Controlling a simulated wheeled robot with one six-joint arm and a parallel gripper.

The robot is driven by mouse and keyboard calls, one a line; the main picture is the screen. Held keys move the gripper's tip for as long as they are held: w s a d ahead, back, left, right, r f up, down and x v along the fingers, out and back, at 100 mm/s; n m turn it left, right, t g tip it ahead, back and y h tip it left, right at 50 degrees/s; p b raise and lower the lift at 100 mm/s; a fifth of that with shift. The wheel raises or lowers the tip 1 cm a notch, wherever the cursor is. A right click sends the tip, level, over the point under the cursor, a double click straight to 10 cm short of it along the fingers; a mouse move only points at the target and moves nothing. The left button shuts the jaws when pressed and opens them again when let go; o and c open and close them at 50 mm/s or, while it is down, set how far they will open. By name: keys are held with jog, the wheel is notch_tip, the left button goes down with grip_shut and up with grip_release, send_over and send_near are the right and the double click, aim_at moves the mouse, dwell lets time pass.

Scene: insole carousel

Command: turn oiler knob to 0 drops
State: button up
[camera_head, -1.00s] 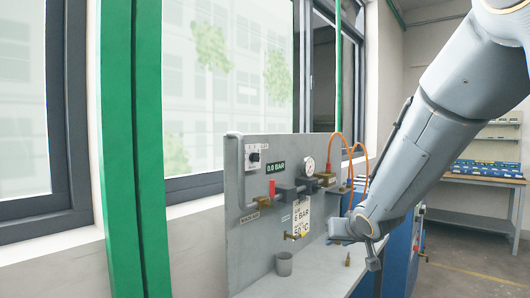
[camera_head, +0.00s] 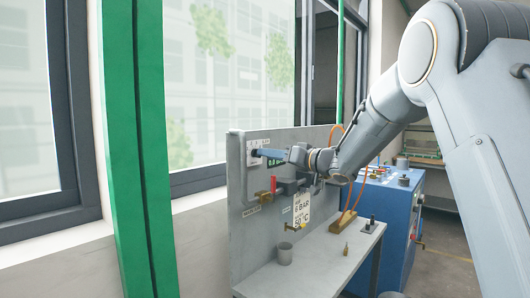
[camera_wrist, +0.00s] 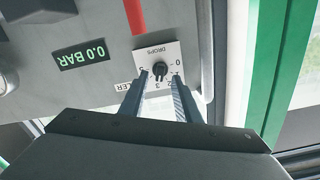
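The oiler knob (camera_wrist: 160,69) is a small dark knob on a white dial plate (camera_wrist: 173,50) marked DROPS, with digits around it. The wrist view shows the plate upside down. The 0 is at the right of the knob; 2 and 3 are below it. I cannot tell surely where the knob points. My gripper (camera_wrist: 160,77) is open, with one finger on each side of the knob and gaps visible between.
The grey panel (camera_head: 240,235) stands upright behind the bench. A green post (camera_head: 137,150) stands at left.

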jog(key=shift+x, duration=1.3)
grip_shut()
